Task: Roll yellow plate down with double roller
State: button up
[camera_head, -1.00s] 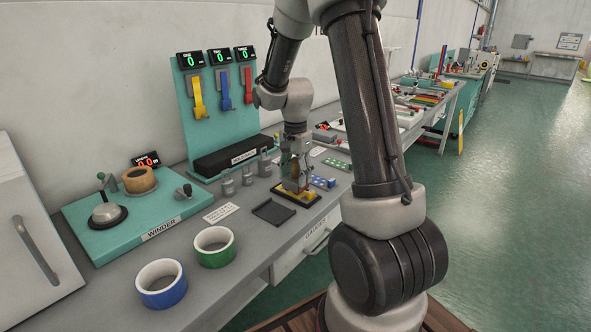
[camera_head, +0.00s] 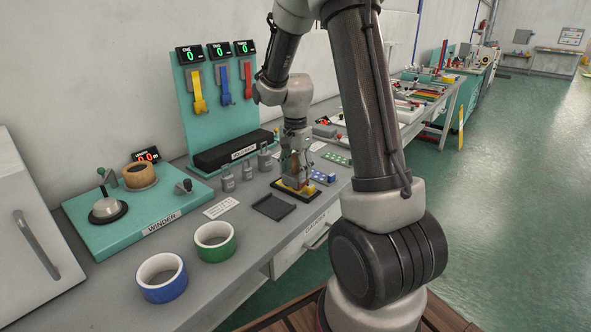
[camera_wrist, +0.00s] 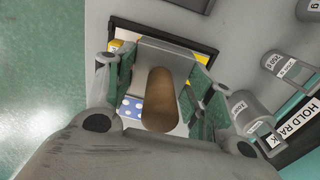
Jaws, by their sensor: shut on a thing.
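My gripper (camera_head: 295,168) points down over the yellow plate (camera_head: 305,191), which lies on a small black tray (camera_head: 276,191) on the bench. In the wrist view my gripper (camera_wrist: 160,98) is shut on the double roller, seen as a brown rounded handle (camera_wrist: 161,88) with a grey metal body (camera_wrist: 168,57). Yellow parts of the plate (camera_wrist: 203,59) show on both sides behind the roller. The roller hides most of the plate, and I cannot tell whether its wheels touch it.
A blue dotted plate (camera_head: 322,178) and a green dotted plate (camera_head: 336,159) lie right of the tray. Grey weights (camera_head: 247,168) stand behind.

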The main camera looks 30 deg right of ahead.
jog(key=shift+f, duration=0.25)
dwell(0.3)
jog(key=shift+w+a, duration=0.25)
jog(key=shift+w, duration=0.6)
jog(key=shift+w, duration=0.1)
